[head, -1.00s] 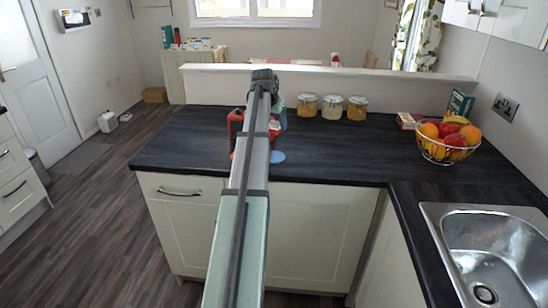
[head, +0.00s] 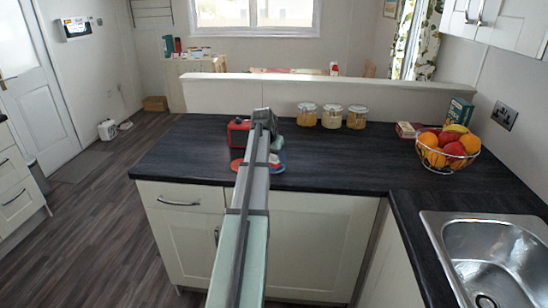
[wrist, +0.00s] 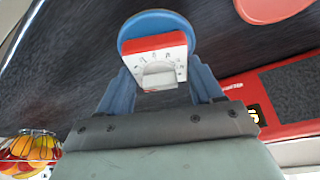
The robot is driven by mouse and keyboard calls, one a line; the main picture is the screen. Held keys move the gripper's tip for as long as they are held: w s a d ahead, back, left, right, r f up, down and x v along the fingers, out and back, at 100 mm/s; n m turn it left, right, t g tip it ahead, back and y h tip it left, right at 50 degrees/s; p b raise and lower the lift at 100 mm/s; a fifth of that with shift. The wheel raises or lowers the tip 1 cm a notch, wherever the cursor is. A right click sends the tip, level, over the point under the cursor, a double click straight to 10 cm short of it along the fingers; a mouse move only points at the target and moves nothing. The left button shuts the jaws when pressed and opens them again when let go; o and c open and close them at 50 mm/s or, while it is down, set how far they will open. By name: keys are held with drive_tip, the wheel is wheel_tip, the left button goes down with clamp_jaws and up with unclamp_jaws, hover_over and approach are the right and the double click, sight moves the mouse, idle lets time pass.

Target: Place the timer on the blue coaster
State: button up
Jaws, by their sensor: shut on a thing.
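The timer (wrist: 160,62), a small red and white block with a dial, sits between the blue fingers of my gripper (wrist: 161,72) in the wrist view. My gripper is shut on it. The blue coaster (wrist: 150,19) is a round disc directly behind the timer in that view, partly covered by it. I cannot tell whether the timer touches it. In the head view the blue coaster (head: 279,158) shows to the right of my arm, partly hidden by it.
A red coaster (head: 236,165) lies left of the blue one. A red box-like device (head: 238,130) with a grey panel stands close to my gripper. Several glass jars (head: 332,116) stand behind, and a fruit bowl (head: 447,150) is at the right.

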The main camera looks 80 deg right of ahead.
drive_tip(key=shift+f, duration=0.25)
drive_tip(key=o, duration=1.3)
drive_tip(key=shift+c, duration=0.2)
drive_tip(key=v, duration=1.2)
drive_tip(key=shift+r, duration=0.15)
drive_tip(key=shift+w, duration=0.15)
